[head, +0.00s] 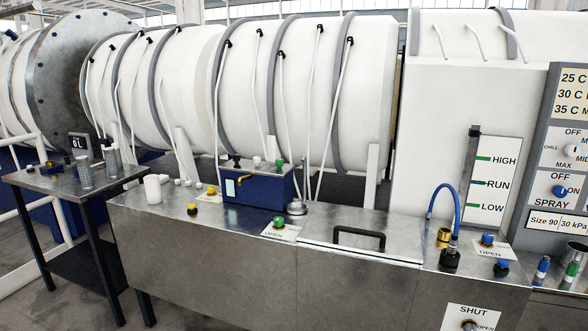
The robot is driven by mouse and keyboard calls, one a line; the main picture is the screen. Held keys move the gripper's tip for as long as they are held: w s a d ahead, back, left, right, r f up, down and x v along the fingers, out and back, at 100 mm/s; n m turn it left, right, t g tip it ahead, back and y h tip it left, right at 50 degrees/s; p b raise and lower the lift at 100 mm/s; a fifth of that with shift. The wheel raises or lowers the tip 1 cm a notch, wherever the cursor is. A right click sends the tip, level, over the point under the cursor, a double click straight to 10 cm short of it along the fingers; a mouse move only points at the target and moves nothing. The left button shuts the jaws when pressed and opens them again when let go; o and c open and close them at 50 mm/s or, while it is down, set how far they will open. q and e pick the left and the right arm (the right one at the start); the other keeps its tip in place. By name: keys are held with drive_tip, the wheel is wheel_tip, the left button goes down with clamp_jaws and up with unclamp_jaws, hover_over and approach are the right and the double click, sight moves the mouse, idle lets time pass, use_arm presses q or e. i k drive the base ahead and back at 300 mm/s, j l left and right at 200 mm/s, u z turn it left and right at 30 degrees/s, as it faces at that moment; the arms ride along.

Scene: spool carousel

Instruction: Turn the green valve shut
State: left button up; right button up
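A green valve knob (279,222) stands on the metal bench top, left of the black-handled lid. A white label plate (281,231) lies under it, and the word OPEN shows at its front left. The knob's exact turn angle is too small to read. A second, smaller green knob (279,164) sits on top of the blue box behind it. Neither of my grippers is in view, and nothing touches the green valve.
The blue box (258,190) and a round metal piece (297,207) stand behind the valve. A black handle (358,239) rises to its right. Yellow knobs (192,209) are to the left, blue knobs (487,240) to the right. The bench top around the valve is mostly clear.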

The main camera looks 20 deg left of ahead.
sight(278, 220)
drive_tip(key=i+j+u, duration=0.2)
drive_tip(key=j, duration=0.15)
drive_tip(key=j+u, duration=0.2)
drive_tip(key=i+j+u, duration=0.25)
drive_tip(key=j+u, duration=0.25)
drive_tip(key=i+j+u, duration=0.25)
drive_tip(key=u, duration=0.2)
drive_tip(key=i+j+u, duration=0.2)
drive_tip(key=i+u, duration=0.2)
drive_tip(key=i, duration=0.15)
drive_tip(key=i+u, duration=0.4)
drive_tip(key=i, duration=0.2)
drive_tip(key=i+z, duration=0.15)
drive_tip(key=i, duration=0.25)
drive_tip(key=i+j+z, duration=0.2)
drive_tip(key=i, duration=0.25)
drive_tip(key=i+j+z, duration=0.15)
drive_tip(key=i, duration=0.25)
drive_tip(key=i+j+z, duration=0.65)
drive_tip(key=i, duration=0.15)
drive_tip(key=z, duration=1.5)
